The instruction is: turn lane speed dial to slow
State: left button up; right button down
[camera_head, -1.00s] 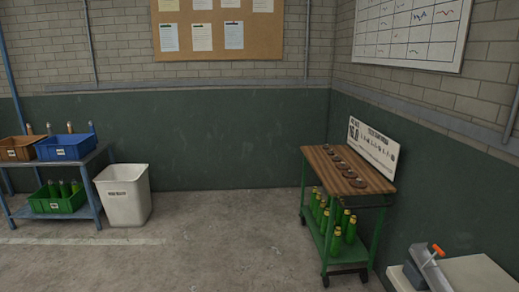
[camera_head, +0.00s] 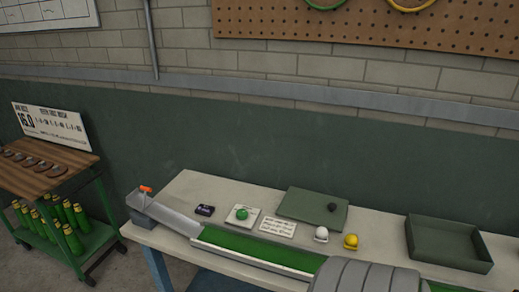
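No dial with a readable label shows. A small dark round knob (camera_head: 332,207) sits on a flat grey-green plate (camera_head: 300,204) at the back of the white table; I cannot tell whether it is the lane speed dial, and its setting is too small to read. A green lane (camera_head: 255,246) with a pale metal edge runs along the table, with a metal chute (camera_head: 165,214) and orange-handled lever (camera_head: 146,189) at its left end.
On the table (camera_head: 190,187) are a dark box (camera_head: 204,210), a green round piece on a white square (camera_head: 242,214), a card (camera_head: 278,227), white (camera_head: 321,234) and yellow (camera_head: 351,241) domed pieces and a grey-green tray (camera_head: 448,243). A bottle cart (camera_head: 45,178) stands left.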

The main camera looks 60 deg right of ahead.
aim_at(242, 213)
jog(key=z, duration=0.4)
jog(key=l+z, duration=0.1)
jog(key=z, duration=0.3)
jog(key=l+z, duration=0.1)
jog(key=z, duration=0.75)
jog(key=k+l+z, duration=0.1)
jog(key=z, duration=0.75)
jog(key=k, duration=0.05)
